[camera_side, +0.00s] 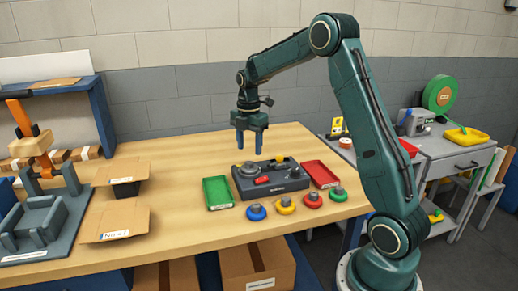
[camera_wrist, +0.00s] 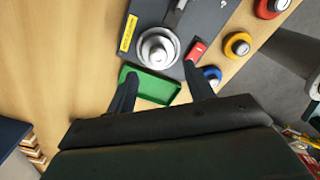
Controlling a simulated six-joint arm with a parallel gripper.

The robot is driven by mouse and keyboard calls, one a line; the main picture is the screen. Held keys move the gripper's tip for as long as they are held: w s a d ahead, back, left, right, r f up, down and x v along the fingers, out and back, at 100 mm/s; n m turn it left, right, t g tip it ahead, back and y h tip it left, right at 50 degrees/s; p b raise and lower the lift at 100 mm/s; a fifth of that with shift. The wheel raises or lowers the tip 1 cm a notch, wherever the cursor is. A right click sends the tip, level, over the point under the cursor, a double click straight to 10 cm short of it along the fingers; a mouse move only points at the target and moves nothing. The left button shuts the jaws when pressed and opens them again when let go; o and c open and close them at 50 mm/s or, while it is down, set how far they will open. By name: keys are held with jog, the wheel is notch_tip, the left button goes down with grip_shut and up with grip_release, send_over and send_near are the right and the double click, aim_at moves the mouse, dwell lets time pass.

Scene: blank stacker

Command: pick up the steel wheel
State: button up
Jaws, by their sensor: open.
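A round, stepped silver wheel (camera_wrist: 158,47) sits on the dark grey machine (camera_wrist: 185,15) in the wrist view. In the side view it is small, near the left part of the machine (camera_side: 262,188), just below my gripper. My gripper (camera_side: 249,149) points down above the machine, with its two blue fingers apart and nothing between them. In the wrist view the fingertips of my gripper (camera_wrist: 161,72) lie to either side of the wheel's lower edge. The exact height gap cannot be told.
A green tray (camera_side: 217,193) stands left of the machine and a red tray (camera_side: 320,174) right of it. Several coloured round pieces, among them a blue one (camera_side: 256,212), line the front. Cardboard boxes (camera_side: 122,222) lie at left. The wooden table (camera_side: 180,160) is clear behind.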

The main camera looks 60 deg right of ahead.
aim_at(249, 162)
jog(key=shift+f, duration=0.2)
jog(key=shift+w+f, duration=0.15)
jog(key=shift+f, duration=2.4)
grip_shut()
